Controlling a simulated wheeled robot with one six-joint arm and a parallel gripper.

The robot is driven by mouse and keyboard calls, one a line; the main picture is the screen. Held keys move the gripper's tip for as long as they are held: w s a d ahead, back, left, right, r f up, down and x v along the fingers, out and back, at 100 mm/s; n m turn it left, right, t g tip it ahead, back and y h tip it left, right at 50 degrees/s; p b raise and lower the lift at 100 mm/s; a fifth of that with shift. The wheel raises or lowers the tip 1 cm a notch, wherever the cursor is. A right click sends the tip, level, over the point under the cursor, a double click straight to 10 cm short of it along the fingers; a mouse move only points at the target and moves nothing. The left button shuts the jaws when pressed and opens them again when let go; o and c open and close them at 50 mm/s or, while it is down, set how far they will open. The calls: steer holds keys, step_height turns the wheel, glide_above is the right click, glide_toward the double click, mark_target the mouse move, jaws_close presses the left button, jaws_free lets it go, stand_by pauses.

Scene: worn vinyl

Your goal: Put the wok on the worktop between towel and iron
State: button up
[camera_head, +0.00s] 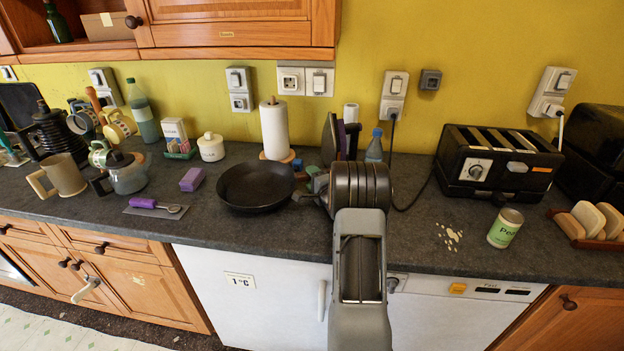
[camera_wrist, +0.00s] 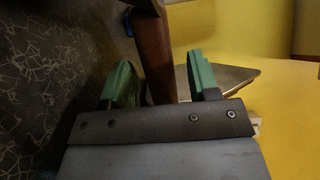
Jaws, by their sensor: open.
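The wok (camera_head: 256,187), a black round pan, sits on the dark worktop (camera_head: 225,226) in front of the white paper towel roll (camera_head: 274,130). Its brown handle (camera_head: 301,176) points right toward my gripper. In the wrist view the wooden handle (camera_wrist: 157,60) lies between the green fingers of my gripper (camera_wrist: 160,72), which are apart, with gaps beside the handle. The iron (camera_head: 331,139) stands upright behind my wrist, right of the towel, its lower part hidden. A metal plate, probably the iron's, shows behind a finger in the wrist view (camera_wrist: 238,77).
A blue-capped bottle (camera_head: 375,146) stands right of the iron. Little bare worktop shows between towel and iron.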

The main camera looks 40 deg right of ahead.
steer(key=shift+s+r, duration=0.1)
steer(key=shift+r, duration=0.05)
steer(key=s, duration=0.3)
steer(key=s+a, duration=0.1)
steer(key=s, duration=0.3)
steer(key=s+b, duration=0.1)
steer(key=s, duration=0.3)
steer(key=shift+s+a, duration=0.1)
steer(key=shift+a, duration=0.1)
steer(key=a+r+n+g, duration=0.1)
steer(key=a, duration=0.1)
steer(key=w+a+r+n+g+h, duration=0.1)
steer(key=a+n, duration=0.1)
steer(key=a+r+n+g, duration=0.1)
steer(key=a+n, duration=0.1)
steer(key=shift+w+a+g+h, duration=0.25)
steer(key=shift+a+g+h, duration=0.05)
steer(key=shift+a+g, duration=0.1)
steer(key=s+a+r+n+g+y, duration=0.1)
steer(key=s+a+n+g+y, duration=0.3)
steer(key=s+a+n+g, duration=0.6)
steer(key=s+a+n, duration=0.4)
steer(key=s+a, duration=0.5)
steer(key=a, duration=0.3)
steer(key=shift+s+a+n, duration=0.15)
steer(key=shift+a+n, duration=0.15)
steer(key=shift+a, duration=0.05)
steer(key=shift+r, duration=0.1)
steer(key=shift+r, duration=0.25)
